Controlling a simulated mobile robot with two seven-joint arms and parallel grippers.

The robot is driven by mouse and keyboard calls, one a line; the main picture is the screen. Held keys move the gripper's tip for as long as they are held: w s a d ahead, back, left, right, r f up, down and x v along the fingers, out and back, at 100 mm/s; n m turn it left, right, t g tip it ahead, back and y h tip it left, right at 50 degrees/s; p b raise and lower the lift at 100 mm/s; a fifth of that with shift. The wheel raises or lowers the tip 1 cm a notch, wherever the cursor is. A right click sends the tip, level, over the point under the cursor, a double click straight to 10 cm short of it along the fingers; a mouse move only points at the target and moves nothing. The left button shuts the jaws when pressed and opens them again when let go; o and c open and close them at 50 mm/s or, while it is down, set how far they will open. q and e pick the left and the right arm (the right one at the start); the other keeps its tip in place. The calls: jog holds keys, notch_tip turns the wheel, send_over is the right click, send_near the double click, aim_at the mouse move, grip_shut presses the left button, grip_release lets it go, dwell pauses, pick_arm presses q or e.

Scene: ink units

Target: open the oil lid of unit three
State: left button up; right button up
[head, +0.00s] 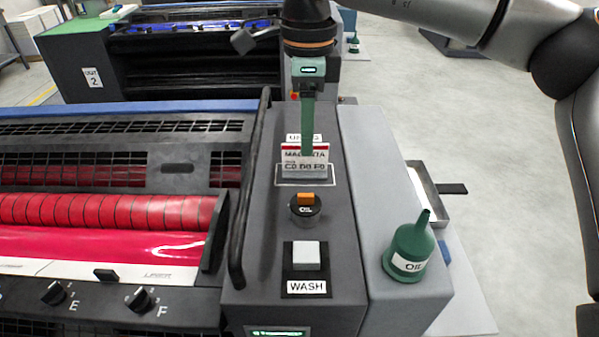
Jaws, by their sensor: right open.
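The oil lid (305,211) is a small round dark cap marked OIL with an orange tab (306,198) on top. It sits on the dark side housing of the near press unit and looks closed. My right gripper (307,151) comes down from the top of the head view and is open and empty. Its green fingers overlap the unit label and the magenta card (318,157) in the picture, above and behind the lid, apart from it. My left gripper is not in view.
A white WASH button (306,256) is in front of the lid. A green oil can (411,248) stands on the grey ledge to the right. A dark rail (243,200) runs along the left, beside the red rollers (110,212). Unit 2 (92,78) stands behind.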

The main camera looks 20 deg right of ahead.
aim_at(306, 195)
jog(key=f+p, duration=0.1)
jog(key=f, duration=1.1)
jog(key=shift+s+f, duration=0.15)
jog(key=shift+s, duration=0.05)
grip_shut()
